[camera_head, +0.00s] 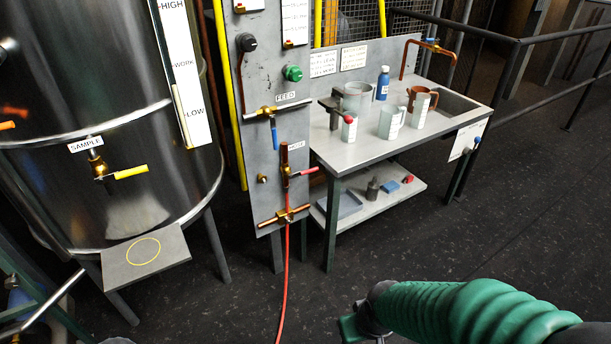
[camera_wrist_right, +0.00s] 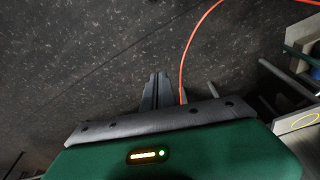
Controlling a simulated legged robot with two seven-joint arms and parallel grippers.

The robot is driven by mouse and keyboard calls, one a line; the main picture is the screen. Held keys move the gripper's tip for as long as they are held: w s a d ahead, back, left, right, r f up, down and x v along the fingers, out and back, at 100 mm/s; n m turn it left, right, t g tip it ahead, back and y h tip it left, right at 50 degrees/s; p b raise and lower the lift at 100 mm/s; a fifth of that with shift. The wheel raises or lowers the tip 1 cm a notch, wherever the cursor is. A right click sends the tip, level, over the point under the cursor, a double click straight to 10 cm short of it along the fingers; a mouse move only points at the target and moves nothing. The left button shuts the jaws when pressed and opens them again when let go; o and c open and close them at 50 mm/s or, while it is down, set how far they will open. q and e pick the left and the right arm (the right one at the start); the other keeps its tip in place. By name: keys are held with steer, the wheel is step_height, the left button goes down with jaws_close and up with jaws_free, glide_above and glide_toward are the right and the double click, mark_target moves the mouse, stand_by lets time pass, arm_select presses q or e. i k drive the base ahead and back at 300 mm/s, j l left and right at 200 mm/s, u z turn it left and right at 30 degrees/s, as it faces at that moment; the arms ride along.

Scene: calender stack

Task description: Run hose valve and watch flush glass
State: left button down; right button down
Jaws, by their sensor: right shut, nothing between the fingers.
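The hose valve (camera_head: 306,171) has a red lever and sits on the grey panel under a label reading HOSE (camera_head: 296,146). I cannot make out the flush glass for certain. My right gripper (camera_wrist_right: 157,82) is shut and empty over the dark floor, well apart from the valve. In the head view my right arm comes in from the lower right. My left gripper is not in view.
A steel tank (camera_head: 70,110) with a yellow-handled sample tap (camera_head: 122,173) and a small shelf (camera_head: 148,256) stands left. A blue-handled feed valve (camera_head: 273,130) is above the hose valve. A bench (camera_head: 350,152) with cups and a bottle stands right of the panel.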

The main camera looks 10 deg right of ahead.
mark_target(291, 176)
steer(key=z, duration=0.45)
steer(key=i+j+z, duration=0.1)
steer(key=i, duration=0.45)
steer(key=i+j+z, duration=0.1)
steer(key=i+j, duration=0.15)
steer(key=i, duration=0.3)
